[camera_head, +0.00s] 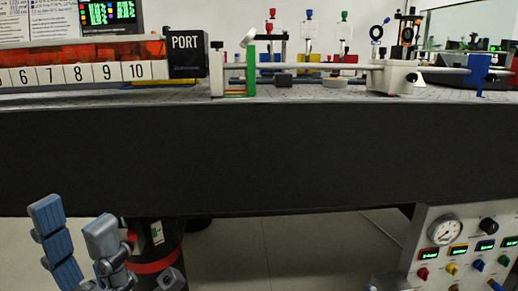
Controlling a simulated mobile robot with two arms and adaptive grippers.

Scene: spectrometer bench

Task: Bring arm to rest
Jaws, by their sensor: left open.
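My left gripper (76,226) shows at the lower left, with its two blue-grey fingers pointing up and spread apart. It is open and nothing shows between the fingers. It appears in front of and below the dark front of the bench (270,160), apart from the things on the bench top. Most of the left arm is cut off by the bottom edge of the view. My right gripper does not show.
On the bench top stand a black PORT box (187,53), a numbered strip (85,74) and a white rail (320,67) with optical mounts. A gauge panel (432,240) stands lower right. Below the bench, a dark cylinder with a red band (156,266) stands behind the gripper. Floor shows mid-bottom.

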